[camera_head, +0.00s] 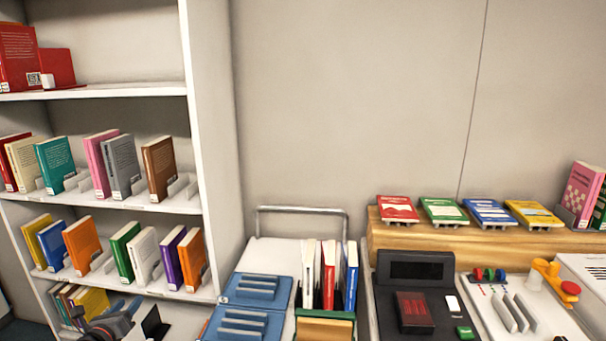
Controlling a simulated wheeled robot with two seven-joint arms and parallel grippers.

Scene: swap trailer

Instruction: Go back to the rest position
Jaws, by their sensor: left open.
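My left gripper (128,325) shows at the bottom left edge, in front of the lowest part of the white bookshelf. It is dark grey and partly cut off by the frame. It is open, and I see nothing held in it. My right gripper is not in view.
The bookshelf (206,150) on the left holds books on several levels. A trolley (262,250) carries blue slotted trays (262,288) and upright books (330,275). On the right, a desk has a black device (415,268), and a wooden riser (430,239) bears flat books.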

